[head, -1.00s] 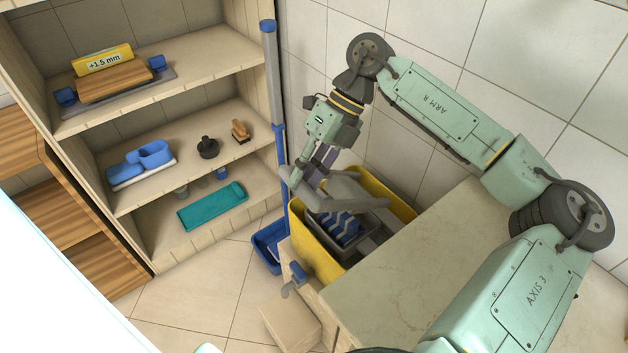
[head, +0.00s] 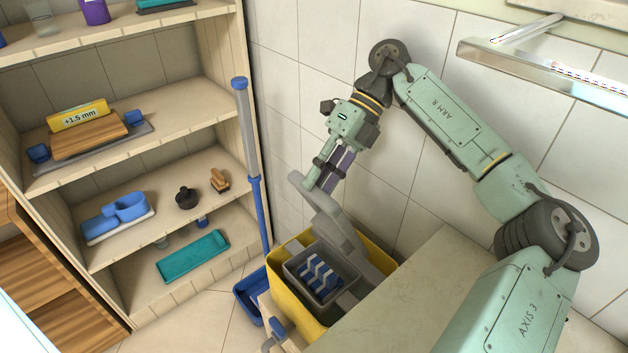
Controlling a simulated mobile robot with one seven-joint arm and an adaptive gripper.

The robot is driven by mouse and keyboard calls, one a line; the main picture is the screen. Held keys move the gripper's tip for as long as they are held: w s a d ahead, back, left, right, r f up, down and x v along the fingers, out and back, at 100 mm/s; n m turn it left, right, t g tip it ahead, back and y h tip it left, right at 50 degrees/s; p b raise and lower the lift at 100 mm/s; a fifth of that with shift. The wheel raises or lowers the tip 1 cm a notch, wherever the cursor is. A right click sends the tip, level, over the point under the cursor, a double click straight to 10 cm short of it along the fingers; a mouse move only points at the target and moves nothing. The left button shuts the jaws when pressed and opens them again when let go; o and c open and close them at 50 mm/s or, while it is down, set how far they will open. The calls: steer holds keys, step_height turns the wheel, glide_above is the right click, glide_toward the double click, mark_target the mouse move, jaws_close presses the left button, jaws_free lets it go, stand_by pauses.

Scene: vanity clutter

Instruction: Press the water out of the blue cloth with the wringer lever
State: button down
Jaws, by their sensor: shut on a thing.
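The blue cloth (head: 317,273) lies in folds in the grey wringer basket (head: 349,291), set in the yellow bucket (head: 283,307). The grey wringer lever (head: 337,228) stands tilted up at the back of the basket, leaving the opening over the cloth clear. My gripper (head: 314,183) is shut on the lever near its upper end. The exact contact of the fingers with the lever is partly hidden.
A pale counter (head: 410,290) stands right beside the bucket. A shelf (head: 205,180) with several items is at the left, and a blue-handled pole (head: 256,205) stands between it and the bucket. The tiled wall is close behind my arm.

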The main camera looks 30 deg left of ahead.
steer(key=shift+w+d+f, duration=0.25)
steer(key=shift+f, duration=0.2)
steer(key=c, duration=1.4)
jaws_free()
steer(key=shift+w+f, duration=0.1)
steer(key=shift+w, duration=0.05)
steer(key=shift+o, duration=0.2)
steer(key=shift+a+r, duration=0.1)
steer(key=shift+r, duration=0.1)
step_height(320, 180, up, 10)
